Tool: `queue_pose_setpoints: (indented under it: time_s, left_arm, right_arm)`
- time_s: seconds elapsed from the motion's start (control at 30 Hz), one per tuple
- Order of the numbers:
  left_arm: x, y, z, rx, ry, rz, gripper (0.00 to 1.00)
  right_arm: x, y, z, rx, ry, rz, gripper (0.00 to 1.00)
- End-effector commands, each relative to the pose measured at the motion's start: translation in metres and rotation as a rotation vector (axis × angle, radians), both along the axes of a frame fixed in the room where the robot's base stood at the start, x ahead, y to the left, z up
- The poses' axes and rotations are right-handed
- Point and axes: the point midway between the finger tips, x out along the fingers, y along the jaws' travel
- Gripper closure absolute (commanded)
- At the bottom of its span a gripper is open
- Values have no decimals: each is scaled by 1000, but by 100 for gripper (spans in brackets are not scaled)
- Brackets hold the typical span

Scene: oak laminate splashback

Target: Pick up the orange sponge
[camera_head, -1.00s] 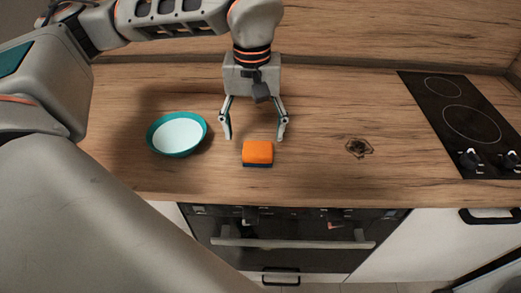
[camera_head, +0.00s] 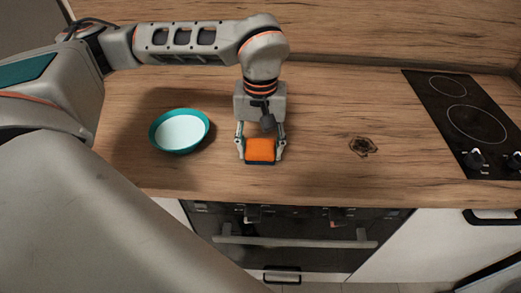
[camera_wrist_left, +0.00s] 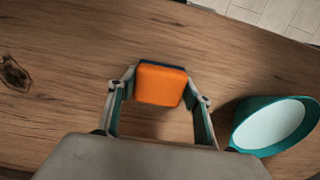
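The orange sponge (camera_head: 261,149), with a dark blue underside, is on the wooden worktop near its front edge. My left gripper (camera_head: 261,150) points down with one finger on each side of the sponge. In the left wrist view the sponge (camera_wrist_left: 160,86) sits between the two fingertips (camera_wrist_left: 161,88), which appear to press on its sides. I see no clear gap under the sponge. My right gripper is not in view.
A teal bowl (camera_head: 179,131) with a white inside stands left of the sponge. A dark knotty mark (camera_head: 362,147) lies to the right on the worktop (camera_head: 330,110). A black hob (camera_head: 462,118) is at the far right, and an oven is below the front edge.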

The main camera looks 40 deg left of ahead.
Motion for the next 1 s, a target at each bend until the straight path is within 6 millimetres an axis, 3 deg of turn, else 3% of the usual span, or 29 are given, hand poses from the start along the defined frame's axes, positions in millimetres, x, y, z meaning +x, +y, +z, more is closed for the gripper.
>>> queue_pose_setpoints:
  time_s: [0.37, 0.57, 0.67, 1.0]
  left_arm:
    - [0, 0, 2, 0, 0, 0, 65]
    - [1, 0, 21, 0, -4, 0, 65]
    - [2, 0, 43, 0, -8, 0, 65]
    - [2, 0, 140, -1, -9, 2, 65]
  right_arm:
    - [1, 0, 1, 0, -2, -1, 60]
    - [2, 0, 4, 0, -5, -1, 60]
    - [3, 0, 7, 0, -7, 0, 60]
    - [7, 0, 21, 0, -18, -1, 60]
